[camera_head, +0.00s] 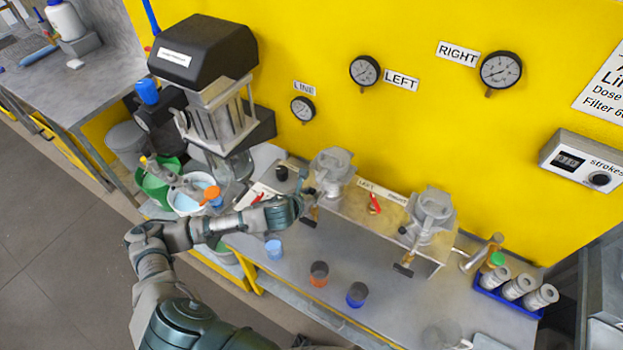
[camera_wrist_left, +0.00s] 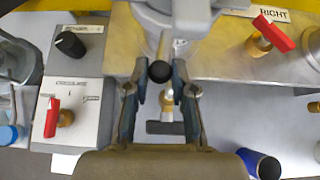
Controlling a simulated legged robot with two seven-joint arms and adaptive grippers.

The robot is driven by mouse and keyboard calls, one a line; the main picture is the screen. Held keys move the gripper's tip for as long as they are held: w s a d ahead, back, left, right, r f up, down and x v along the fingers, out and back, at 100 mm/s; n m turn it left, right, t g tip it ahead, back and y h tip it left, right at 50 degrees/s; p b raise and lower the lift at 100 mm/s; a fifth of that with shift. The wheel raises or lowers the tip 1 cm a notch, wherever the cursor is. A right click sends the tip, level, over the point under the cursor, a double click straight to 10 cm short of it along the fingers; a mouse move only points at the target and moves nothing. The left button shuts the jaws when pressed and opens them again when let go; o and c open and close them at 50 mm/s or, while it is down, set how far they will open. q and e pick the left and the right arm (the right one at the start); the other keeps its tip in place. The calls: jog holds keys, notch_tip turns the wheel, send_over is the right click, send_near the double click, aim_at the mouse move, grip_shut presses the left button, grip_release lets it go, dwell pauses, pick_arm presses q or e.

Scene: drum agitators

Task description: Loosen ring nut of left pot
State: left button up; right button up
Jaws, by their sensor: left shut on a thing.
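The left pot (camera_head: 333,168) is a grey metal vessel on the left of the metal stand, beside the LEFT label. Its lower body shows at the top of the left wrist view (camera_wrist_left: 180,15). A short grey bar with a black ball end (camera_wrist_left: 160,71) sticks out from the pot's ring nut toward me. My left gripper (camera_head: 304,195) is at the pot's near left side. In the left wrist view its fingers (camera_wrist_left: 159,80) stand on both sides of the bar, shut on it. The fingers partly hide the ring nut in the head view. My right gripper is not in view.
The right pot (camera_head: 432,212) stands to the right, with a red valve handle (camera_head: 375,203) between the pots. A control box (camera_wrist_left: 75,120) with a knob and red lever is close left of my gripper. Orange (camera_head: 318,273) and blue (camera_head: 357,294) cups stand in front.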

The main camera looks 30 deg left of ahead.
pick_arm(q)
jog(key=shift+d+r+p, duration=0.15)
jog(key=shift+d+p, duration=0.45)
jog(key=shift+d, duration=0.4)
